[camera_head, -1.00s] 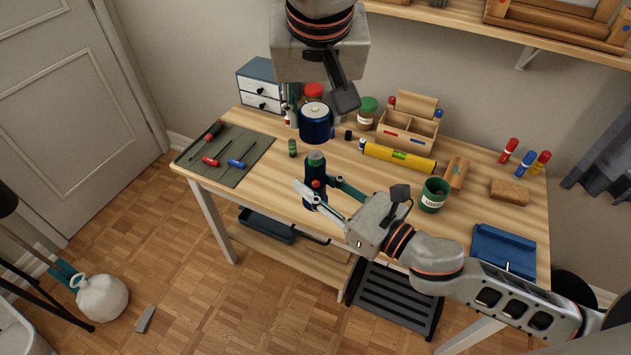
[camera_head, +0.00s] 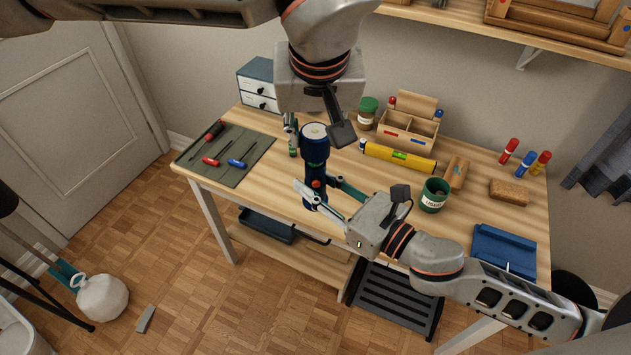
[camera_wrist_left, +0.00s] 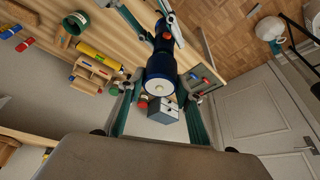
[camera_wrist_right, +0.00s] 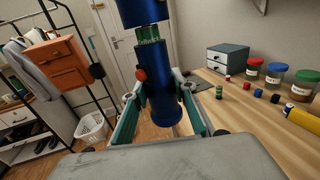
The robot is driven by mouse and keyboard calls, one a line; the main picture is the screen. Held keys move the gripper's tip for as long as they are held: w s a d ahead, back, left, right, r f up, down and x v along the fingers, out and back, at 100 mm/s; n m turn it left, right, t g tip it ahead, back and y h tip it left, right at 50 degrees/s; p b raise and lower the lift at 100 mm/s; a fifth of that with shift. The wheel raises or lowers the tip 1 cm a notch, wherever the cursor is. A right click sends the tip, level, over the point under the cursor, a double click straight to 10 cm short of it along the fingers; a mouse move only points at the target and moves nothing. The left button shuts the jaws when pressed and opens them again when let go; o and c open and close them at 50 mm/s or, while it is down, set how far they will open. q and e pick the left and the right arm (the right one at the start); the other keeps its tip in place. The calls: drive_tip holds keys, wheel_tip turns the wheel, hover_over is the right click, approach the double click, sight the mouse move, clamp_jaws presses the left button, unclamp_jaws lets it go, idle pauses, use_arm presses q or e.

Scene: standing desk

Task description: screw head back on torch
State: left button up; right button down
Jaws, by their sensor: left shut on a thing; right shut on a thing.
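The torch head (camera_head: 314,138) is a wide blue cylinder with a pale round top. My left gripper (camera_wrist_left: 160,100) is shut on it from above and holds it over the torch body. The blue torch body (camera_head: 314,172), with a red-orange button, stands upright. It also shows in the right wrist view (camera_wrist_right: 157,85). My right gripper (camera_head: 318,190) is shut on the body from the front right. In the right wrist view, a green section (camera_wrist_right: 148,34) shows between body and head, so the head is not flush. The head (camera_wrist_right: 142,12) looks roughly in line with the body.
A green battery-like cylinder (camera_wrist_right: 219,91) stands on the desk. A green mat (camera_head: 222,165) with screwdrivers lies left. Small drawers (camera_head: 259,86) and jars are behind.

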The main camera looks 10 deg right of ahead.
sight(312, 174)
use_arm(q)
drive_tip(key=shift+s+r, duration=0.1)
drive_tip(key=shift+s, duration=0.1)
idle(0.3)
idle(0.3)
drive_tip(key=shift+f, duration=0.95)
drive_tip(key=shift+f, duration=0.55)
drive_tip(key=m+h, duration=0.1)
drive_tip(key=m, duration=0.1)
drive_tip(key=m+h, duration=0.1)
drive_tip(key=m, duration=0.2)
drive_tip(key=shift+w+a+g, duration=0.15)
drive_tip(key=shift+a+g, duration=0.05)
drive_tip(key=shift+g, duration=0.2)
drive_tip(key=m+g+h, duration=0.1)
drive_tip(key=m, duration=0.4)
drive_tip(key=shift+d, duration=0.1)
drive_tip(key=o, duration=1.1)
drive_tip(key=shift+c, duration=0.2)
